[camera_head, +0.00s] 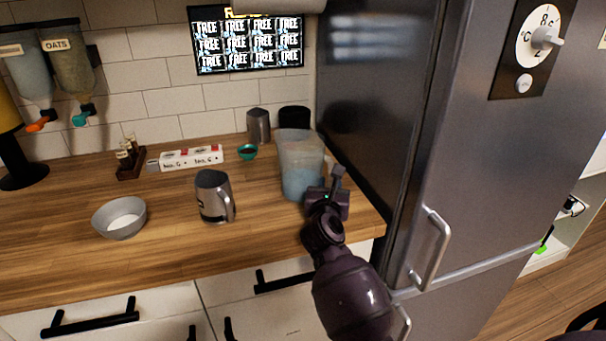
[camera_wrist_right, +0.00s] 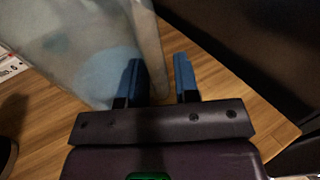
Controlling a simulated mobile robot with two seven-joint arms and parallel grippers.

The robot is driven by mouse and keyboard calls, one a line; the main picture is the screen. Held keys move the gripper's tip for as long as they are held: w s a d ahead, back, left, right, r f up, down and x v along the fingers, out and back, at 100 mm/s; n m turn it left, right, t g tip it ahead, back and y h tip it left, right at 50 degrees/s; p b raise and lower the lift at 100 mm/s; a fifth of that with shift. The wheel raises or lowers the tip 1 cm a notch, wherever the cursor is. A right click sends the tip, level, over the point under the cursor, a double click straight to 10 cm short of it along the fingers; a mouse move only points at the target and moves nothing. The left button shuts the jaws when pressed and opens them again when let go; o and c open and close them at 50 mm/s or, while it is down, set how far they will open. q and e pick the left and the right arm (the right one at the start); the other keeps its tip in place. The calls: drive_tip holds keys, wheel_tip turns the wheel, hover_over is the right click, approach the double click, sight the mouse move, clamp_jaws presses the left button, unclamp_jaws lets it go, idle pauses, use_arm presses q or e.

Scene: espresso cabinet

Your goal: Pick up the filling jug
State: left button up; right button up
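The filling jug, taken to be the tall translucent bluish jug (camera_head: 300,172), stands upright on the wooden counter near its right end, beside the fridge. It also fills the upper left of the right wrist view (camera_wrist_right: 85,45). My right gripper (camera_head: 328,188) is at the jug's right side. In the wrist view its two blue fingers (camera_wrist_right: 161,75) are apart. The left finger overlaps the jug's wall, and the right finger is over bare counter beyond it. I cannot tell whether they touch the jug. My left gripper is not in view.
A metal pitcher (camera_head: 213,196) and a grey bowl (camera_head: 119,218) stand left of the jug. The fridge (camera_head: 470,150) closes off the right side.

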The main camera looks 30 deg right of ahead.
clamp_jaws()
drive_tip(key=shift+r, duration=0.15)
idle(0.4)
